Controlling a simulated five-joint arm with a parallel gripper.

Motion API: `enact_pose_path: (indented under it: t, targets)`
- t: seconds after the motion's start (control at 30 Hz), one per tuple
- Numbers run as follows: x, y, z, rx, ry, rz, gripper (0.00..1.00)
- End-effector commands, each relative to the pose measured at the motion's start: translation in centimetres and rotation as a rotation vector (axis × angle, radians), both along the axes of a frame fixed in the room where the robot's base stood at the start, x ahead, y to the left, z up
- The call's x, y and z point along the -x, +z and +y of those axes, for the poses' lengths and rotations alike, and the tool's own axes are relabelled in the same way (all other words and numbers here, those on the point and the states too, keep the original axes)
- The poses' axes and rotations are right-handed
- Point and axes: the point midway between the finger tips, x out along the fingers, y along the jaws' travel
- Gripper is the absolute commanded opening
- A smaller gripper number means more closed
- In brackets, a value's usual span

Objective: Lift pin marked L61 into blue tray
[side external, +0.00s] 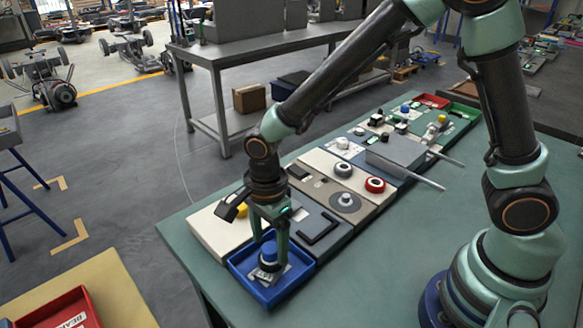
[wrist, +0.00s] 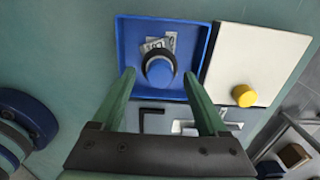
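A pin with a round blue cap (side external: 269,251) stands in the blue tray (side external: 256,290) at the near end of the table. The wrist view shows the blue pin (wrist: 160,70) inside the blue tray (wrist: 133,36), with a pale label plate beside its base. The marking is too small to read surely. My gripper (side external: 270,244) is low over the tray. In the wrist view my gripper (wrist: 159,74) has its two green fingers spread on either side of the cap, with gaps showing between them and it.
A cream panel with a yellow knob (wrist: 244,95) adjoins the tray. Several panels with knobs and a grey box (side external: 395,153) run along the table behind it. A red tray (side external: 432,101) and a green tray (side external: 465,111) sit at the far end. The table's right side is clear.

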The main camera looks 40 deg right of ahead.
Motion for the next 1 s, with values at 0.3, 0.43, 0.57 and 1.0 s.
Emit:
enact_pose_path:
  t: [0.3,0.43,0.57,1.0]
  targets:
    - [0.0,0.2,0.0,0.0,0.0,-0.001,0.76]
    - [-0.1,1.3,0.0,-0.002,0.0,-0.003,0.76]
    - [-0.1,3.7,0.1,-0.003,0.0,-0.006,0.76]
    - [0.0,11.2,0.0,-0.001,0.0,-0.002,0.76]
